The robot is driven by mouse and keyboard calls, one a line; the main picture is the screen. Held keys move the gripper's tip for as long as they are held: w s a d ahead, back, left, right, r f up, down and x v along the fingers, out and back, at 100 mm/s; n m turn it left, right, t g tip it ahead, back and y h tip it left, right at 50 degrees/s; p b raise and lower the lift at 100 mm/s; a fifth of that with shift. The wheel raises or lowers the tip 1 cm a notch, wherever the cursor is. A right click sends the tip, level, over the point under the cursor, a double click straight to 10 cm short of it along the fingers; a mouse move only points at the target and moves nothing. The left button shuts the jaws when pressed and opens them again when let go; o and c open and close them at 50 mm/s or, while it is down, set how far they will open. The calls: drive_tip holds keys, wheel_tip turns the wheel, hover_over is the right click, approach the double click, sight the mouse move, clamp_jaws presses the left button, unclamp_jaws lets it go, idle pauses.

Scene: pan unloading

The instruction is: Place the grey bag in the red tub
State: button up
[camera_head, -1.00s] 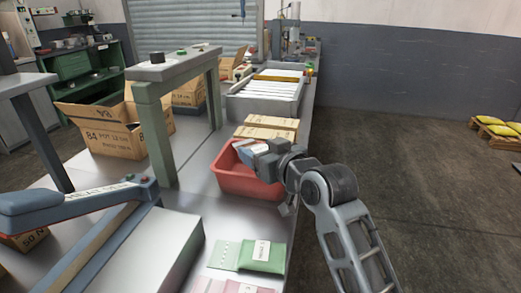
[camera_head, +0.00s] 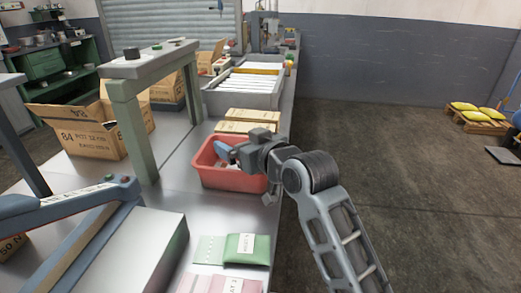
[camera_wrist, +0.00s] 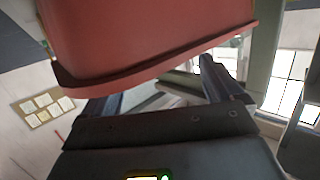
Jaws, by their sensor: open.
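The red tub (camera_head: 232,180) stands on the metal bench near its right edge. Its red wall also fills the top of the wrist view (camera_wrist: 150,40). My gripper (camera_head: 230,151) reaches in from the right over the tub's right rim. In the wrist view its two fingers (camera_wrist: 162,88) are apart, close beside the tub's rim. A small blue and pale shape shows inside the tub at the fingertips; I cannot tell whether it is the grey bag or a finger. No grey bag can be made out clearly; the tub's inside is partly hidden by my gripper.
A green packet (camera_head: 246,249) and a pink packet (camera_head: 228,284) lie at the bench's front. Brown packets (camera_head: 249,115) lie behind the tub, with a roller tray (camera_head: 245,95) beyond. A green-grey frame (camera_head: 130,130) and an open carton (camera_head: 85,135) stand left. The floor right is mostly clear.

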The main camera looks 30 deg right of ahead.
drive_tip(key=v, duration=1.2)
drive_tip(key=shift+b, duration=0.45)
